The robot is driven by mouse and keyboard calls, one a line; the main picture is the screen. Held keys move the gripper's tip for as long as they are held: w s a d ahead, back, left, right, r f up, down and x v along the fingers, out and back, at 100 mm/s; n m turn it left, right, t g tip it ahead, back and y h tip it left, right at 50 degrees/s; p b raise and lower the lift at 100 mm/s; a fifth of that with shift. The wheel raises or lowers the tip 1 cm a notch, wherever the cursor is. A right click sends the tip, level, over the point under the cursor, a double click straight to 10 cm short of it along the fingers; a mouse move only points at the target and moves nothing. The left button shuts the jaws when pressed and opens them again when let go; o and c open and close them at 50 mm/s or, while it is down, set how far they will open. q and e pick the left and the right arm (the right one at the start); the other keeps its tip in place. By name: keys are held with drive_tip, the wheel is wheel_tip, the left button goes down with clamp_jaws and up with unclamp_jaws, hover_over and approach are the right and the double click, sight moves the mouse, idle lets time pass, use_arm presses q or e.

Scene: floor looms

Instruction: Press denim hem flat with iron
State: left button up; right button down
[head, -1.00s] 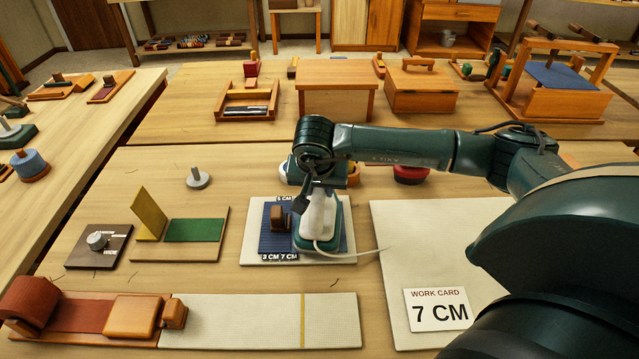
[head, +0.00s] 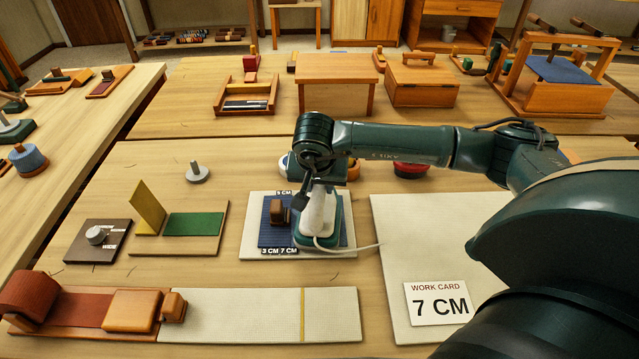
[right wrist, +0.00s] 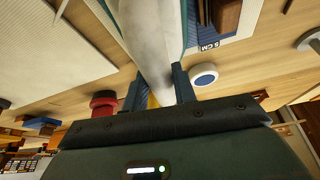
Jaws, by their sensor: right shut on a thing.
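The iron (head: 319,222) has a white handle and a green body with a pale cord. It sits over the right part of the blue denim (head: 270,238) on a white board (head: 346,206). My right gripper (head: 318,184) is shut on the iron's handle from above. The right wrist view shows the white handle (right wrist: 152,40) between the two fingers. A brown wooden block stands on the denim left of the iron. Labels reading 3 CM and 7 CM lie along the denim's near edge. The iron hides the denim beneath it. My left gripper is not in view.
A work card (head: 438,303) reading 7 CM lies on a large pale board (head: 400,250) at right. A green-topped stand (head: 194,226) and a dark dial plate (head: 96,240) are at left. A long pale strip with a red roll (head: 28,297) lies in front.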

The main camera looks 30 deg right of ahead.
drive_tip(key=shift+f+b, duration=0.45)
drive_tip(key=shift+b, duration=0.05)
idle(0.6)
drive_tip(key=shift+f, duration=0.1)
idle(2.8)
drive_tip(key=shift+r+p, duration=2.05)
drive_tip(key=shift+r, duration=1.6)
drive_tip(key=shift+f, duration=0.1)
